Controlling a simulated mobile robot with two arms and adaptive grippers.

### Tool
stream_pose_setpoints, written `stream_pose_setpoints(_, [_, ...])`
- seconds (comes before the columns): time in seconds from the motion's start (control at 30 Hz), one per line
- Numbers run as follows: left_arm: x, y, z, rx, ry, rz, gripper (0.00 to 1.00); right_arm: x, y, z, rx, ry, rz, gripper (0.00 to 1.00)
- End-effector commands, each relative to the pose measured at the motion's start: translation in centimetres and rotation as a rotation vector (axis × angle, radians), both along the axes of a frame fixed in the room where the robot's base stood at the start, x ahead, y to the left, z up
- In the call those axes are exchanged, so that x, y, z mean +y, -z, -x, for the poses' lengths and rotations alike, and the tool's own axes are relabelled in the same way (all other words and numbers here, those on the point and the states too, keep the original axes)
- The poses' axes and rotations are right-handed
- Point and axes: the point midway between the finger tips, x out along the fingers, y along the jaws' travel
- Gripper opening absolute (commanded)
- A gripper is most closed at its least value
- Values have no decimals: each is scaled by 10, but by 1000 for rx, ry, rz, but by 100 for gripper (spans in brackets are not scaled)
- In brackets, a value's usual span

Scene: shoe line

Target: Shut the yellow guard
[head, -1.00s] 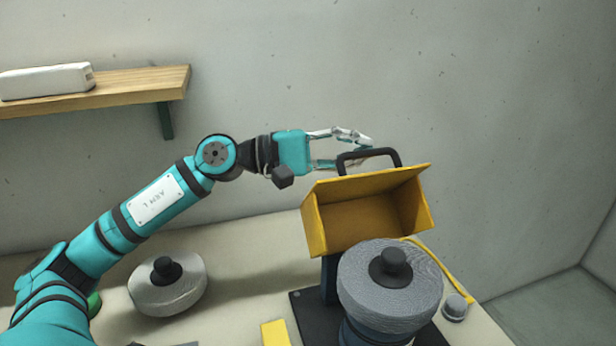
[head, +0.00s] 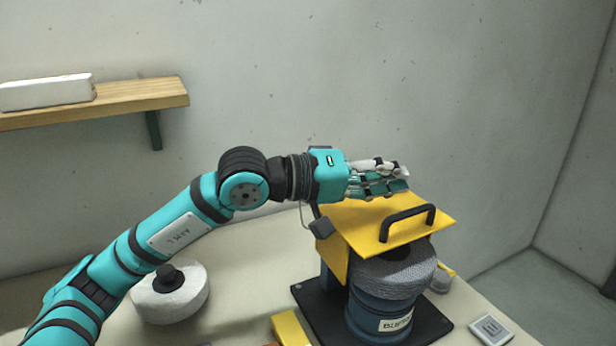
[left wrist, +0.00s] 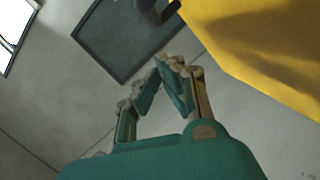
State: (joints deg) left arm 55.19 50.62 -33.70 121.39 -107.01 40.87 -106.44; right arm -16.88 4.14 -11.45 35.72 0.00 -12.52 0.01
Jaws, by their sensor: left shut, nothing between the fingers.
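The yellow guard (head: 365,220) is a bent sheet cover with a black handle (head: 408,222) on top. It is tipped forward over the grey wheel (head: 395,272) of the blue machine (head: 378,315) and covers the wheel's back part. I cannot tell whether it touches the wheel. My left gripper (head: 406,179) is shut and empty, at the guard's upper back edge, behind the handle. Whether its fingers touch the sheet is unclear. In the left wrist view the fingertips (left wrist: 168,68) are together, beside the guard (left wrist: 270,45). My right gripper is not in view.
A second grey-white wheel (head: 172,298) with a dark knob lies left on the bench (head: 240,265). A yellow block (head: 290,328) sits by the machine's black base, and a small pale device (head: 491,331) lies at the right. A wooden shelf (head: 130,95) with a white box (head: 45,92) hangs upper left.

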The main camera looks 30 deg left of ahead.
Motion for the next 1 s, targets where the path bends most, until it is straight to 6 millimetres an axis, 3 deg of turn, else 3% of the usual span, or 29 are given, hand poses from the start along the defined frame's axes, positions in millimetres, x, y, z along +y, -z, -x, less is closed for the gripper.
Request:
stream_pose_setpoints(0.67, [-4,2,2,-16,-1,-19,0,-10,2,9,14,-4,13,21])
stream_pose_setpoints(0.83, [12,0,14,-16,-4,-23,0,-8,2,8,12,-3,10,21])
stream_pose_setpoints(1.0, [41,-3,38,-13,-6,-25,0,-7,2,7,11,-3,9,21])
